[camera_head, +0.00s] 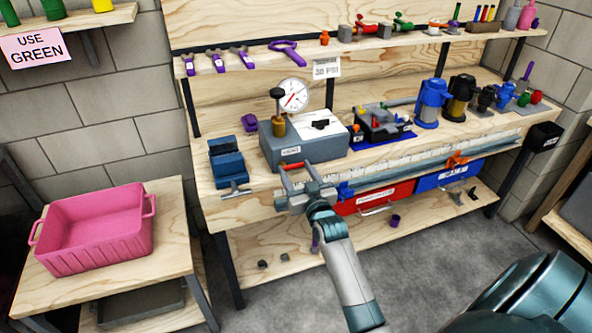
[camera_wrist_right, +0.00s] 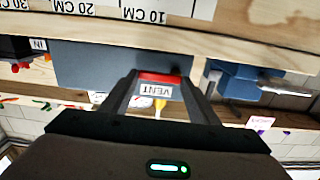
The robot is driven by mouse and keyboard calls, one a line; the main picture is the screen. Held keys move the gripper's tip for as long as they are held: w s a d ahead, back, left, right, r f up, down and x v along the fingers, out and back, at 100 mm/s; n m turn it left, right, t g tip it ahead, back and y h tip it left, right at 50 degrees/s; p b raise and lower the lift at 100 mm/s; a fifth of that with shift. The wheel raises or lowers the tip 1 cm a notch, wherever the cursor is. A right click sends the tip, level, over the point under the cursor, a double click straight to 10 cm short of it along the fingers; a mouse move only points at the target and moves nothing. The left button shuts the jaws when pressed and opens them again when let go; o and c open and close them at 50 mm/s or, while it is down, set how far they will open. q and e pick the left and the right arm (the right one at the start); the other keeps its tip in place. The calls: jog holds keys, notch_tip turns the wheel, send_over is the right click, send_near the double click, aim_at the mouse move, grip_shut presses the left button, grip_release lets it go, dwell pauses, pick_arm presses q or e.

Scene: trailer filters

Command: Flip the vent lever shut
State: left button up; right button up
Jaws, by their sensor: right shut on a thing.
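The grey test box (camera_head: 345,147) stands on the bench with a round white dial gauge (camera_head: 291,96) above it. The red vent lever (camera_head: 292,166) is at the front of the box, low down. In the right wrist view the lever (camera_wrist_right: 160,77) is red, with a white VENT label appearing upside down. My right gripper (camera_head: 291,172) reaches the box front from below. It is shut on the lever, with one dark finger at each end in the right wrist view (camera_wrist_right: 158,88). My left gripper is not in view.
A blue vise (camera_head: 227,160) stands left of the box, close to the gripper. A ruler strip (camera_head: 430,158) runs along the bench's front edge, above red (camera_head: 375,197) and blue (camera_head: 447,176) drawers. A pink bin (camera_head: 95,228) sits on the left table. Floor in front is clear.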

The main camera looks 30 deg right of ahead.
jog(key=o, duration=1)
jog(key=shift+o, duration=0.2)
jog(key=shift+s, duration=0.1)
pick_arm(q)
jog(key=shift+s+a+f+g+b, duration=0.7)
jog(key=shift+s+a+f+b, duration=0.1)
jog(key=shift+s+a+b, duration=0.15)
pick_arm(e)
jog(key=v, duration=1.7)
jog(key=shift+s, duration=0.15)
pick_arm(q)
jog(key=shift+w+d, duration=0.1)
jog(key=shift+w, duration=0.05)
